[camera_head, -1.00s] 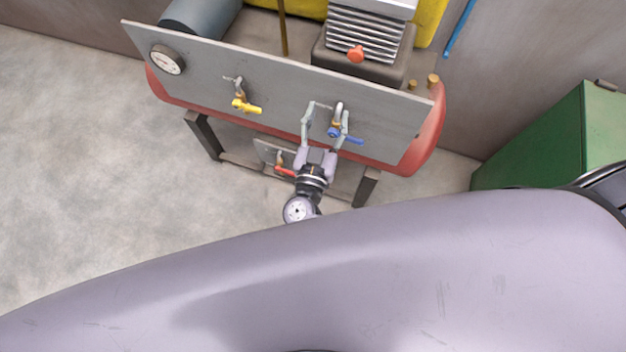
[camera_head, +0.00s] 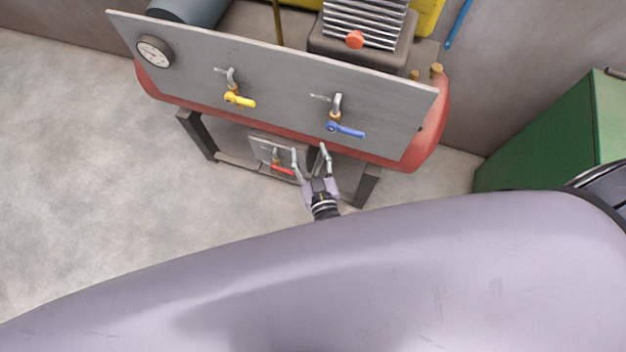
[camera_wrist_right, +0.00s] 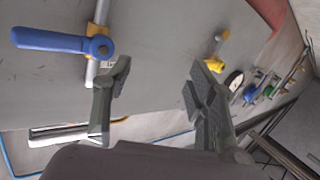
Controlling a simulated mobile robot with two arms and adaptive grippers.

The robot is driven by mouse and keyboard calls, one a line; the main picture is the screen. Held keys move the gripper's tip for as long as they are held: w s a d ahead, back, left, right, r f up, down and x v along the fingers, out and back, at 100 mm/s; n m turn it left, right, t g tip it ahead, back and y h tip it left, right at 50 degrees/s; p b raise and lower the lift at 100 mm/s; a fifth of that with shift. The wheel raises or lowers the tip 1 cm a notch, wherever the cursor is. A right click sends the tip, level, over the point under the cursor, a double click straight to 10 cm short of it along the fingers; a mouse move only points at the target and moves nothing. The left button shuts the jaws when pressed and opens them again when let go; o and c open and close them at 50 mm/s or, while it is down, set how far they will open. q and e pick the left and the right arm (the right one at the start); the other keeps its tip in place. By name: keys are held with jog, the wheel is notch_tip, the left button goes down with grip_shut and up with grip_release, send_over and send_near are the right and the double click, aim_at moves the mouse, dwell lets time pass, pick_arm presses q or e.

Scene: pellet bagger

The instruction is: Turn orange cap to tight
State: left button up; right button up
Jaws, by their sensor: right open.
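The orange cap (camera_head: 355,40) is a round knob on the dark block at the top of the machine in the head view. My right gripper (camera_head: 310,149) is open and empty. It is well below the cap, in front of the panel's lower edge, between the blue-handled valve (camera_head: 346,130) and the red-handled valve (camera_head: 283,170). In the right wrist view my right gripper's fingers (camera_wrist_right: 160,85) are spread with nothing between them, and the blue handle (camera_wrist_right: 60,42) is at the upper left. The cap is not seen there. My left gripper is not in view.
The grey panel (camera_head: 285,88) also carries a yellow-handled valve (camera_head: 239,100) and a gauge (camera_head: 154,51). A red tank (camera_head: 432,135) lies behind it. A green cabinet (camera_head: 550,135) stands at the right. The floor at the left is clear.

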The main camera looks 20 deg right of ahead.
jog(key=s+f+n+g+y+b, duration=0.1)
jog(key=s+f+g+y+b, duration=0.1)
jog(key=f, duration=0.7)
jog(key=shift+s+f, duration=0.2)
jog(key=shift+s, duration=0.35)
jog(key=shift+f, duration=0.1)
